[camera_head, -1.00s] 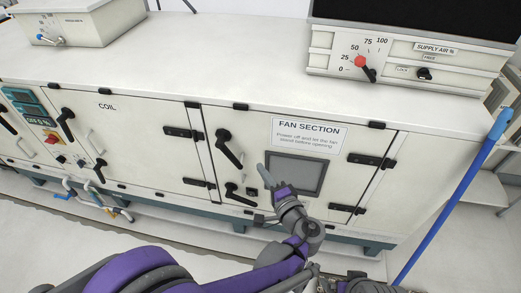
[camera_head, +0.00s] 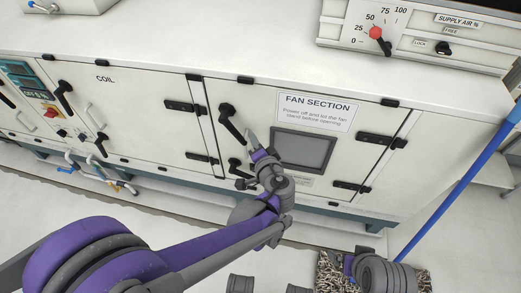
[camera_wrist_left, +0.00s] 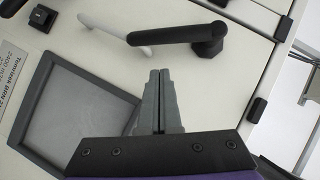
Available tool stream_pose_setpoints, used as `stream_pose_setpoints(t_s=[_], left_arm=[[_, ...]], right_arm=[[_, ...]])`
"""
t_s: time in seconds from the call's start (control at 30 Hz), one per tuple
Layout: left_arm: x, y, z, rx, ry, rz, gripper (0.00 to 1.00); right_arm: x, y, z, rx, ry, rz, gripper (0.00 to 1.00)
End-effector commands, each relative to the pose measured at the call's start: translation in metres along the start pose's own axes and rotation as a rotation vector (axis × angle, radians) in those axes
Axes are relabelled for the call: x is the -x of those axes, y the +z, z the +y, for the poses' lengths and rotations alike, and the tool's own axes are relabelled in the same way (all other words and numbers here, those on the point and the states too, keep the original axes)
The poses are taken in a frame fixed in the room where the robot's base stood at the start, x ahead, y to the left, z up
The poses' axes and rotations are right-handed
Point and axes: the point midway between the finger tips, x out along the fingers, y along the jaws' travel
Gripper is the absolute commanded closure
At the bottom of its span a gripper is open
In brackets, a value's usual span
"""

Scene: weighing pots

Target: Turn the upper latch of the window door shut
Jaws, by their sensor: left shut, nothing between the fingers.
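The window door (camera_head: 345,143) is the FAN SECTION door with a grey window (camera_head: 303,149). Its upper latch (camera_head: 230,122) is a black lever, slanting down to the right from its pivot. The lever also shows in the left wrist view (camera_wrist_left: 170,36), with its round pivot at the right end. My left gripper (camera_head: 247,134) is shut and empty, just right of the lever's lower end. In the left wrist view its fingertips (camera_wrist_left: 160,73) appear a little below the lever, with a visible gap. The lower latch (camera_head: 237,167) is partly hidden by my left gripper.
A white pull handle (camera_wrist_left: 112,30) lies beside the lever. Black hinges (camera_head: 382,140) are on the door's right side. The COIL door (camera_head: 140,110) is to the left. A blue pole (camera_head: 460,188) leans at the right.

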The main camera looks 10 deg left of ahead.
Motion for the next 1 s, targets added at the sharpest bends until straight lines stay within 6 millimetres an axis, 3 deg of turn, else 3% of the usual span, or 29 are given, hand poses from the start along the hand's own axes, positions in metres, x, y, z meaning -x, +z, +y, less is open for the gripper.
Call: stream_pose_setpoints(t_s=[0.03, 0.23, 1.0], left_arm=[[-0.006, 0.009, 0.001, 0.0, -0.001, -0.004, 1.0], [-0.019, 0.022, 0.001, 0.0, -0.001, -0.001, 1.0], [-0.024, 0.029, 0.003, -0.047, -0.031, -0.001, 1.0]], right_arm=[[-0.004, 0.001, 0.0, 0.0, 0.0, -0.002, 0.03], [-0.009, 0.003, 0.0, 0.0, 0.0, -0.003, 0.03], [-0.016, 0.005, 0.0, 0.0, 0.0, -0.006, 0.03]])
